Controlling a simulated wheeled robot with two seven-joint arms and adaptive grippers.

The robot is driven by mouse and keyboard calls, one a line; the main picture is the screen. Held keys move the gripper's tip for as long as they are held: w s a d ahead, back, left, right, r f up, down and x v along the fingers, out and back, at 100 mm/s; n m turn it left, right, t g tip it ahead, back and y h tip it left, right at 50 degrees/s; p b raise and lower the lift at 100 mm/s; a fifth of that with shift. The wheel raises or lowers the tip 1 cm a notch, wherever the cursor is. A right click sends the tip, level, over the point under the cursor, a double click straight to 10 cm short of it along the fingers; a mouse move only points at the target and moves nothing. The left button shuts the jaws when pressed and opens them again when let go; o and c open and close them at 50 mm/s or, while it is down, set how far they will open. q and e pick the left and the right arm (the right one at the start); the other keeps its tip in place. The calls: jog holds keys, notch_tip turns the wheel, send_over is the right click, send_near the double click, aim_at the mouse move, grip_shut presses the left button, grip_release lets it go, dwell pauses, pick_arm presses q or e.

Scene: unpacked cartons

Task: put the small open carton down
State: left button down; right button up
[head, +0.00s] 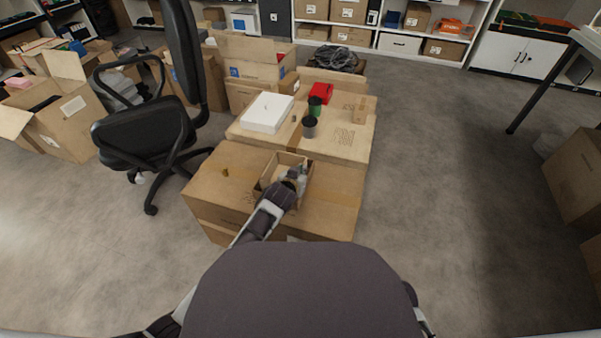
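The small open carton (268,177) is a light brown box with its top open. It is at the near large carton (225,192), over the middle of its top. I cannot tell whether it rests on that top or hangs just above it. My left gripper (300,174) reaches in from below and is at the small carton's right side, overlapping its opening and right wall. The fingers are small and partly hidden against the carton, so their closure on the wall is unclear. My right gripper is not in view.
An office chair (145,130) stands left. The near carton's top has bare room on both sides. Open floor lies right.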

pick_arm(q)
jog(key=shift+f, duration=0.15)
jog(key=c, duration=1.6)
grip_release()
jog(key=shift+c, duration=0.2)
